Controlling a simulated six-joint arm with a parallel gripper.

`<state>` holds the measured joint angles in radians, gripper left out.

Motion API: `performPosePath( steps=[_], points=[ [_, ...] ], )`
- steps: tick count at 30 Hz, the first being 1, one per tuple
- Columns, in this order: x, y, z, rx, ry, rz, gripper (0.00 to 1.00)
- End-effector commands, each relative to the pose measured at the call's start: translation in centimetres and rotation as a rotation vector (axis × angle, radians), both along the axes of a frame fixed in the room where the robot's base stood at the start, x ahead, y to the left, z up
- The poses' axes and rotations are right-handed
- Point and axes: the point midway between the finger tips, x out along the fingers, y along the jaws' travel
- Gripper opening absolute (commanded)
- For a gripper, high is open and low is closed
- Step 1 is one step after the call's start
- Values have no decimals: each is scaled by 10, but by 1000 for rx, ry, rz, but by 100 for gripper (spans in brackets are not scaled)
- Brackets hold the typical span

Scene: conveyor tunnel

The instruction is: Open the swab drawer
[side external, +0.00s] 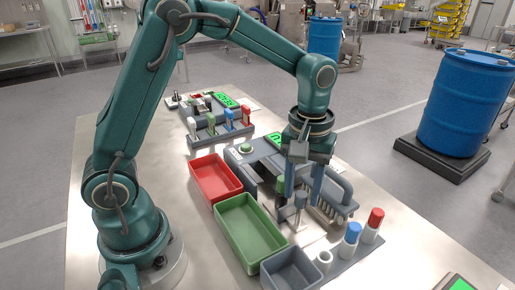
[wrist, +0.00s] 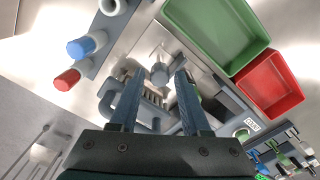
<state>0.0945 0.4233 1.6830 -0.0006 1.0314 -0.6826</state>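My gripper (side external: 303,200) points down over the grey station on the steel table. Its two blue-grey fingers are apart; they also show in the wrist view (wrist: 159,78). A small grey knob (wrist: 160,73) shows between and beyond the fingertips, apparently on a pale metal plate; I see nothing gripped. I take this knob to be the handle of the swab drawer, but the drawer's own edges are hard to make out. In the side view the knob (side external: 300,199) lies between the fingers. Whether the fingers touch it, I cannot tell.
A grey arched handle with a toothed row (side external: 335,195) stands close right of the fingers. A green bin (side external: 228,244), a red bin (side external: 216,180) and a grey bin (side external: 290,271) lie left and in front. Blue-capped (side external: 350,237) and red-capped (side external: 373,222) containers stand front right.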

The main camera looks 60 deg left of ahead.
Motion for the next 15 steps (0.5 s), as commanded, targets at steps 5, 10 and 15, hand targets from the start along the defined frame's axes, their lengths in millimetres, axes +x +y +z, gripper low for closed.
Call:
performPosePath(
  steps=[5,10,15],
  points=[
    [0,0,0,0,1,0,60],
    [0,0,1,1,2,0,60],
    [1,0,19,0,-4,0,60]
  ],
)
